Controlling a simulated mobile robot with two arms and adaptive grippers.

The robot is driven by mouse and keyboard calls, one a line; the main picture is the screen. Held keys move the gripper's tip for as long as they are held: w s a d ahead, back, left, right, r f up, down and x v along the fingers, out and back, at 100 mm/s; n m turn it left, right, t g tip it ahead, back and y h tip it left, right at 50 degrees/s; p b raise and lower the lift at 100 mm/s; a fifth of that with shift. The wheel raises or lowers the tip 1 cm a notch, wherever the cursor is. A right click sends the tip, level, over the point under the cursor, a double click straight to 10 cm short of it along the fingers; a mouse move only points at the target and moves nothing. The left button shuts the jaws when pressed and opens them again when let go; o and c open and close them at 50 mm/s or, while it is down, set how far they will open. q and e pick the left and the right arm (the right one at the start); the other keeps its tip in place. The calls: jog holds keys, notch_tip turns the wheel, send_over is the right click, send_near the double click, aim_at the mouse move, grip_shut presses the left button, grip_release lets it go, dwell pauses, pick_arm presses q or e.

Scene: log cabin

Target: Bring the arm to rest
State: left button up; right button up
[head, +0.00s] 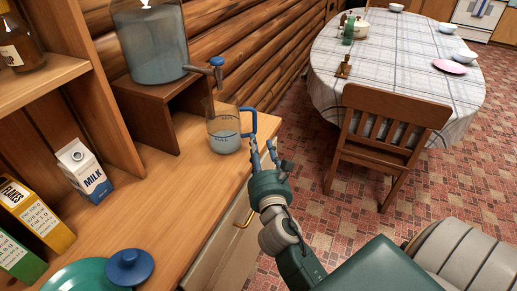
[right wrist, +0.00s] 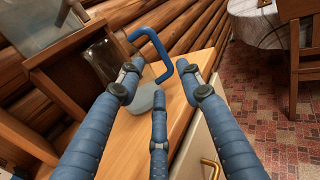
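My right gripper (head: 263,152) reaches in from the lower right in the head view, just beside the blue handle of a clear measuring jug (head: 223,132). The jug stands upright on the wooden counter under a dispenser tap and holds some pale liquid. In the right wrist view the blue fingers of the gripper (right wrist: 163,82) are spread apart with nothing between them. The jug's handle (right wrist: 150,42) shows beyond the fingertips, and the fingers partly hide the jug. My left gripper is not in view.
A glass dispenser (head: 152,45) stands on a wooden stand behind the jug. A milk carton (head: 83,171), a yellow box (head: 36,214) and a blue lid (head: 129,267) sit on the counter (head: 165,205). A chair (head: 385,140) and a laid table (head: 400,62) stand at the right.

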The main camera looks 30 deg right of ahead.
jog(key=s+f+m+g+y, duration=0.2)
jog(key=s+f+m+g, duration=0.4)
jog(key=s+f+m, duration=0.7)
jog(key=s+a+f+m+g+y, duration=0.3)
jog(key=s+a+m+g, duration=0.1)
jog(key=s+a+m, duration=0.35)
jog(key=s+a+f+m+g+y, duration=0.35)
jog(key=s+a+m, duration=0.3)
jog(key=m, duration=0.25)
notch_tip(320, 180, down, 26)
jog(key=s, duration=0.2)
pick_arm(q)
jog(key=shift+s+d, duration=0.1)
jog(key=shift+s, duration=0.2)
pick_arm(e)
jog(key=s+d+f+g, duration=0.1)
jog(key=s+f, duration=0.7)
jog(key=s+d+f+g, duration=0.1)
jog(key=s+d+f, duration=0.1)
jog(key=s+f, duration=0.6)
jog(key=shift+s+d+f+n+h, duration=0.2)
jog(key=shift+s+d+n+h, duration=0.1)
jog(key=shift+s+n+h, duration=0.2)
